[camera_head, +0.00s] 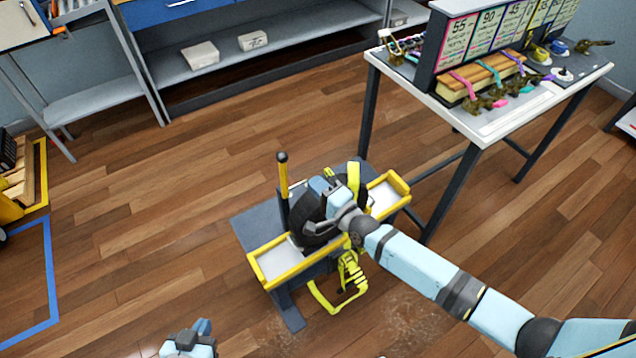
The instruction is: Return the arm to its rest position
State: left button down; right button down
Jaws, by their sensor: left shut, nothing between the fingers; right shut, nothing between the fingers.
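My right arm (430,272) reaches in from the lower right to a small dark stand (262,222) with yellow-edged trays (273,266). My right gripper (320,187) is over the stand, in front of a round black part (307,213), and looks shut and empty. Whether it touches that part I cannot tell. My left gripper (201,328) shows only in part at the bottom edge, left of the middle, above the floor. It is shut and empty, apart from the stand.
A yellow post (283,178) with a dark knob rises from the stand; a yellow strap (352,272) hangs at its front. A white-topped table (520,116) with numbered signs and straps stands at the back right. Grey shelves (270,62) line the back. The wooden floor at left is mostly clear.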

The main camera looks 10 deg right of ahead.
jog(key=shift+a, duration=0.1)
jog(key=s+d+n+g+h+p, duration=0.2)
jog(key=s+n, duration=0.5)
jog(key=s, duration=0.6)
jog(key=s+d+r+n+g+h+p, duration=0.1)
jog(key=s+d+n+g+h+p, duration=0.2)
jog(key=s, duration=1.1)
jog(key=d+n+h+p, duration=0.1)
jog(key=d+n+p, duration=0.2)
jog(key=n, duration=0.2)
jog(key=shift+d, duration=0.35)
